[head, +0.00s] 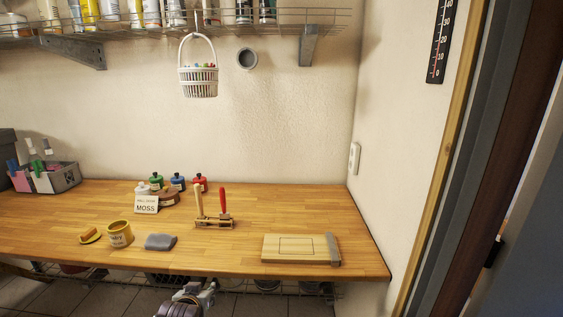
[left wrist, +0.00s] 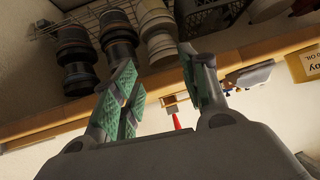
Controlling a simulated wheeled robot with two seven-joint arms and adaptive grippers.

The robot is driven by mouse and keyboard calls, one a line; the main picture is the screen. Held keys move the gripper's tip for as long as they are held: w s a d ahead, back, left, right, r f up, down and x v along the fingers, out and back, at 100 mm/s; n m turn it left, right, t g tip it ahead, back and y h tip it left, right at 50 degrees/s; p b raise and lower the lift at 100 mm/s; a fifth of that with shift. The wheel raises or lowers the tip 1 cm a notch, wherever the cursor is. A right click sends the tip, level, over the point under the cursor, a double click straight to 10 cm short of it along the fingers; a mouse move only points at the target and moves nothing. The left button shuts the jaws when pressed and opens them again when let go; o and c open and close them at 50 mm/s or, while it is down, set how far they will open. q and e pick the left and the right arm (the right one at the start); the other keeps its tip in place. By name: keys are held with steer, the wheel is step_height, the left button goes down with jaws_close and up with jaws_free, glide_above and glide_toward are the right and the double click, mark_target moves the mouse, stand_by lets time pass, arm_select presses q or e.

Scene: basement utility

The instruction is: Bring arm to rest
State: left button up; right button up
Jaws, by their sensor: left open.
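My left gripper (head: 190,295) shows at the bottom of the head view, low in front of the wooden worktop's (head: 300,205) front edge. In the left wrist view its green-padded fingers (left wrist: 160,85) are spread apart with nothing between them. Beyond the fingers are the worktop's edge (left wrist: 60,122) and dark stacked pots (left wrist: 78,55) on a wire shelf. My right gripper is in neither view.
On the worktop are a yellow tin (head: 120,234), a grey cloth-like block (head: 160,242), a rack with two upright tools (head: 214,222), a wooden board (head: 295,249), and small jars by a MOSS sign (head: 147,205). A basket (head: 198,82) hangs above. A wire shelf lies under the worktop.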

arm_select(q)
steer(key=s+d+f+m+g+h, duration=0.1)
steer(key=s+f+g, duration=0.3)
steer(key=s, duration=0.8)
steer(key=s+d+f+m+g+h, duration=0.15)
steer(key=s+f, duration=0.35)
steer(key=s, duration=0.7)
step_height(320, 180, down, 33)
steer(key=s+a+g, duration=0.2)
steer(key=s+a+f, duration=0.2)
steer(key=s+f, duration=0.8)
steer(key=s, duration=0.1)
steer(key=s+a+f+g+y, duration=0.1)
steer(key=s+a+f, duration=0.1)
steer(key=s+f, duration=0.8)
steer(key=shift+s+a+m, duration=0.35)
steer(key=shift+s+a, duration=0.05)
steer(key=shift+s, duration=0.2)
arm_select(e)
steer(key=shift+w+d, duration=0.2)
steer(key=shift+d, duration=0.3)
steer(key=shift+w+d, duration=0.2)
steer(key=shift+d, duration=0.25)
arm_select(q)
steer(key=shift+s+f+g, duration=0.1)
steer(key=shift+g, duration=0.15)
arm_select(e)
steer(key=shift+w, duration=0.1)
